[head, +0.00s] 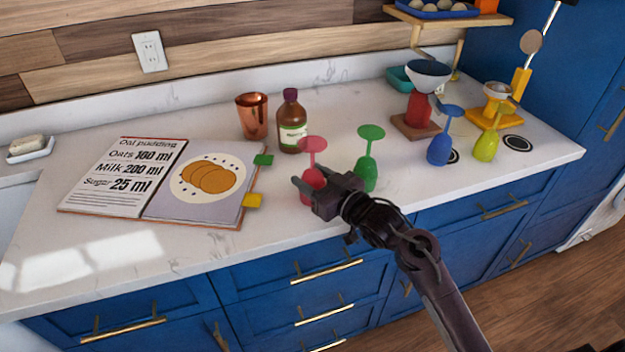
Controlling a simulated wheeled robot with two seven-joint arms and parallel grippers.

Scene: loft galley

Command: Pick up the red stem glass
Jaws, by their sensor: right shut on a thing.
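The red stem glass (314,145) stands upside down near the front of the white counter, bowl low and foot up. My right gripper (308,186) is shut on its bowl from the front right, and the gripper hides part of the bowl. I cannot tell whether the glass is lifted off the counter. A green stem glass (369,165) stands upside down just right of my gripper. My left gripper is not in view.
A blue glass (440,150) and a yellow-green glass (486,147) stand upside down farther right. Behind the red glass are a brown bottle (291,122) and a copper cup (252,116). An open cookbook (160,182) lies left. The counter's front left is clear.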

